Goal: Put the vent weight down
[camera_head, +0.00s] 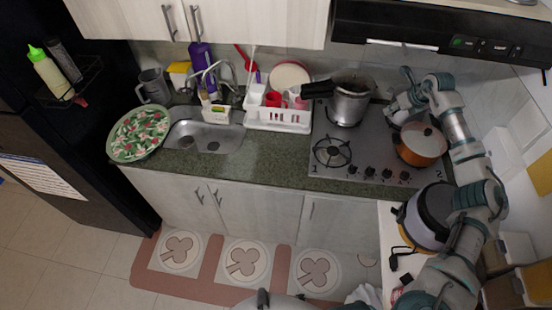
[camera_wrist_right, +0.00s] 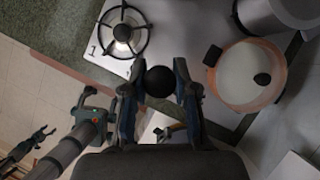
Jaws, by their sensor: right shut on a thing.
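My right gripper (camera_head: 393,107) reaches over the back right of the stove, just right of the pressure cooker (camera_head: 350,102). In the right wrist view its two fingers (camera_wrist_right: 160,88) are closed on a small round black thing, which I take to be the vent weight (camera_wrist_right: 160,80). The vent weight cannot be made out in the head view. Part of the grey cooker shows at the top right of the wrist view (camera_wrist_right: 272,14). A dark claw-like shape at the lower left of the wrist view, apparently my left gripper (camera_wrist_right: 40,138), is too small to read.
A lidded orange pot (camera_head: 420,150) stands on the stove close to my right arm. The front left burner (camera_head: 332,152) is bare. A white dish rack (camera_head: 278,122) stands left of the stove, beside the sink (camera_head: 205,135). A rice cooker (camera_head: 428,215) stands at the lower right.

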